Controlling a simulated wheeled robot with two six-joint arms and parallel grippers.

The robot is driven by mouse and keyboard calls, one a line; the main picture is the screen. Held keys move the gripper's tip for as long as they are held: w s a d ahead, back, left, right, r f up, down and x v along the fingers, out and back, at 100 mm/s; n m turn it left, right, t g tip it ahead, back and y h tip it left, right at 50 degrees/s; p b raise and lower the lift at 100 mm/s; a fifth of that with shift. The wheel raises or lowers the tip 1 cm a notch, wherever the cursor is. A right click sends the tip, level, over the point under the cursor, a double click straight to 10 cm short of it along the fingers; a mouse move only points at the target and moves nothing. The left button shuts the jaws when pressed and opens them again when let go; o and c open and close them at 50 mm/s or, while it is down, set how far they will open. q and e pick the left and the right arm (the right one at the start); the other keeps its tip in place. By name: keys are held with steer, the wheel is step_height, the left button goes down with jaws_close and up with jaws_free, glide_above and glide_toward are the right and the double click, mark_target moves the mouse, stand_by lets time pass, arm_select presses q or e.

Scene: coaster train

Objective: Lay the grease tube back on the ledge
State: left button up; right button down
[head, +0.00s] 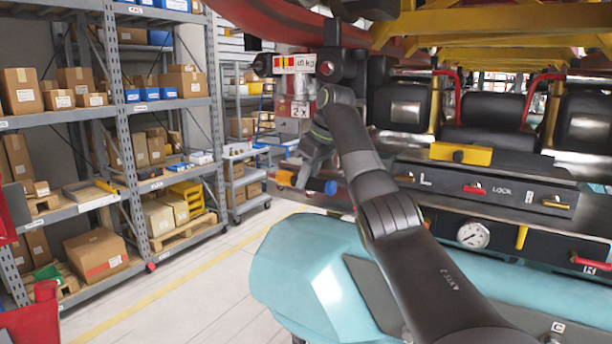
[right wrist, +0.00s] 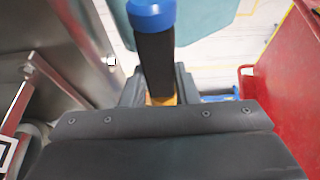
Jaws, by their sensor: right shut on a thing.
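The grease tube has a dark body, a blue cap (head: 330,187) at one end and an orange part (head: 285,178) at the other. My right gripper (head: 309,176) is shut around its middle and holds it in the air, left of the train. In the right wrist view the tube (right wrist: 155,62) stands out from between the fingers (right wrist: 160,92), blue cap toward the top edge. A dark panel (head: 500,188) with a shelf-like top runs along the train to the right of the gripper; I cannot tell whether this is the ledge. My left gripper is not in view.
A yellow block (head: 460,153) sits on the panel's top, with red handles and a gauge (head: 473,235) below. A teal rounded body (head: 300,270) lies under my right arm. Grey shelving with boxes (head: 95,255) stands left; the floor (head: 190,290) between is clear.

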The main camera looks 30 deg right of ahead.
steer(key=shift+w+f+b, duration=0.1)
steer(key=shift+f+b, duration=0.2)
steer(key=shift+f, duration=0.35)
steer(key=shift+f+b, duration=0.8)
step_height(320, 180, down, 2)
steer(key=shift+f+b, duration=0.25)
steer(key=shift+b, duration=0.6)
steer(key=shift+f+b, duration=0.5)
steer(key=shift+f, duration=0.75)
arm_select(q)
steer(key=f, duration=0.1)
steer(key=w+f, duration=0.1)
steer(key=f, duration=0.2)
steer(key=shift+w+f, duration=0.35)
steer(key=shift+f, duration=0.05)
arm_select(e)
steer(key=c, duration=1.1)
jaws_free()
steer(key=shift+o, duration=0.2)
